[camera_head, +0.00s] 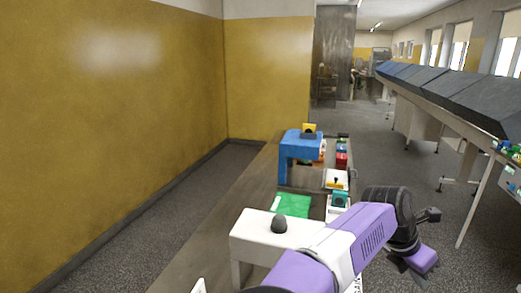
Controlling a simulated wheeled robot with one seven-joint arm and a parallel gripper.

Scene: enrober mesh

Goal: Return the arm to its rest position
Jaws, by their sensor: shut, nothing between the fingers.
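My purple and white arm enters at the bottom of the head view and reaches up and right to a dark joint. A dark end piece that looks like my gripper (430,214) stands out to the right of that joint, over the floor right of the table. It is small and partly hidden, and it appears shut and empty. A short purple arm part hangs below it. The arm covers part of the table's near right side.
A long dark table (215,240) bears a white stand (250,238) with a dark knob, a green sheet (291,205), a blue stand (298,146) and small coloured items. A yellow wall (110,120) is left. A sloped dark-topped bench (450,92) is right, with free floor between.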

